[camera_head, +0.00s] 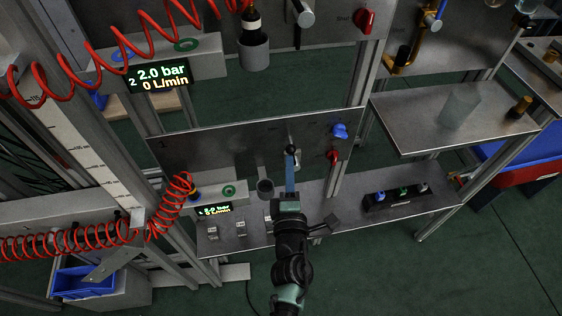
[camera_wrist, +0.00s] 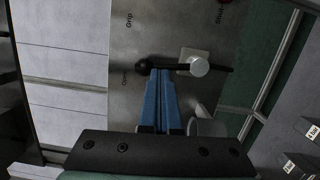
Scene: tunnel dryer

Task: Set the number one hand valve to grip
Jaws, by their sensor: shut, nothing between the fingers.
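The hand valve on the lower panel (camera_head: 215,150), marked 1, has a dark lever with a black ball knob (camera_wrist: 141,67). In the wrist view the lever lies level across a pale round hub (camera_wrist: 200,67), knob to the left. The word Grip (camera_wrist: 129,20) stands above the knob; a fainter label (camera_wrist: 125,79) by the knob is hard to read. My gripper (camera_wrist: 160,73) has its blue fingers shut together, tips at the lever just right of the knob; I cannot tell whether they touch. In the head view my gripper (camera_head: 290,157) reaches up to the knob (camera_head: 291,149).
A blue knob (camera_head: 340,131) and a red knob (camera_head: 333,157) sit right of the lever. A cup (camera_head: 265,187) and a lit display (camera_head: 214,210) are to the left. A red coiled hose (camera_head: 90,238) hangs at left. A metal shelf (camera_head: 445,196) runs below the panel.

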